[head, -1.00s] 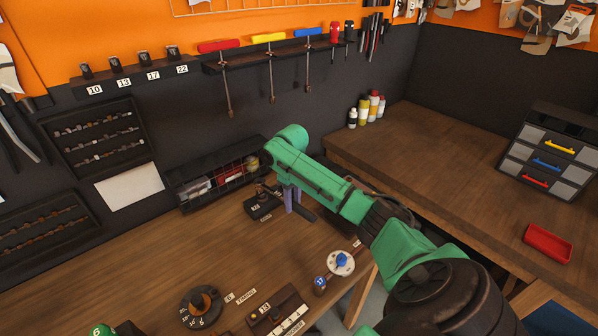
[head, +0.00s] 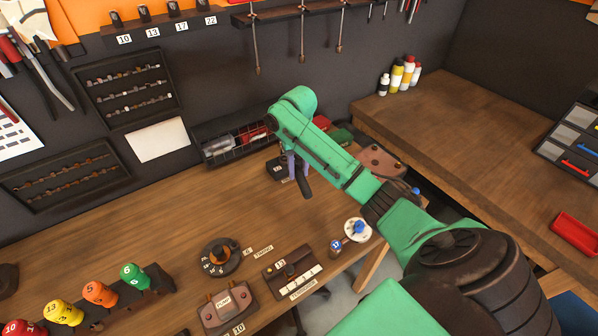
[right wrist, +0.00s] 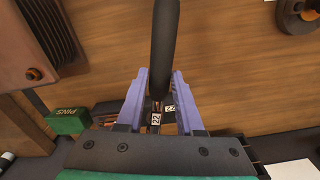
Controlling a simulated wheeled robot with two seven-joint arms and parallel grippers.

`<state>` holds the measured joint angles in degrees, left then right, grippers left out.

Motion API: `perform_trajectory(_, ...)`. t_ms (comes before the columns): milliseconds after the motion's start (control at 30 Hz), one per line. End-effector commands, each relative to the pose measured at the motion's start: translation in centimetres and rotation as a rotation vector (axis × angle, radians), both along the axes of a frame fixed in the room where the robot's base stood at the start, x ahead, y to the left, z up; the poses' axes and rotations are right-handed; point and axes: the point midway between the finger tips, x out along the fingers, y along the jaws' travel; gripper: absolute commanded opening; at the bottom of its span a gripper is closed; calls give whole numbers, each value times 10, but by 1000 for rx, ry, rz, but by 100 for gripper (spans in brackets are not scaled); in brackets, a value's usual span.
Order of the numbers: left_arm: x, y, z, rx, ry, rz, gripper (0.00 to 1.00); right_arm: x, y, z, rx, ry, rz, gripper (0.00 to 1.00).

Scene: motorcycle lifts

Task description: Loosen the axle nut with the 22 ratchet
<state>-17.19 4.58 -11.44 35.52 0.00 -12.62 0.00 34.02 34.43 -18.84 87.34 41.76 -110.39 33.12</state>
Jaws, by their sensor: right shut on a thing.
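My right gripper (head: 291,160) is over the back of the wooden bench, its purple fingers shut on a dark handle (head: 304,185), apparently the 22 ratchet. In the right wrist view the handle (right wrist: 163,50) runs up between the fingers (right wrist: 160,88). Just beyond the fingers is a small black block (head: 277,172), partly covered by the gripper. My left gripper is not in view.
A brown block with holes (head: 378,160) and a green PINS box (right wrist: 68,120) are nearby. The dial (head: 222,257) and pump block (head: 228,305) stand nearer the front. The bench's middle is clear.

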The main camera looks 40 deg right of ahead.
Motion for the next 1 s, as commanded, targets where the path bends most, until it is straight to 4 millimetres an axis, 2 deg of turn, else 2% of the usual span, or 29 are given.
perform_trajectory(1000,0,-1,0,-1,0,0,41,0,1,8,14,39,0,0)
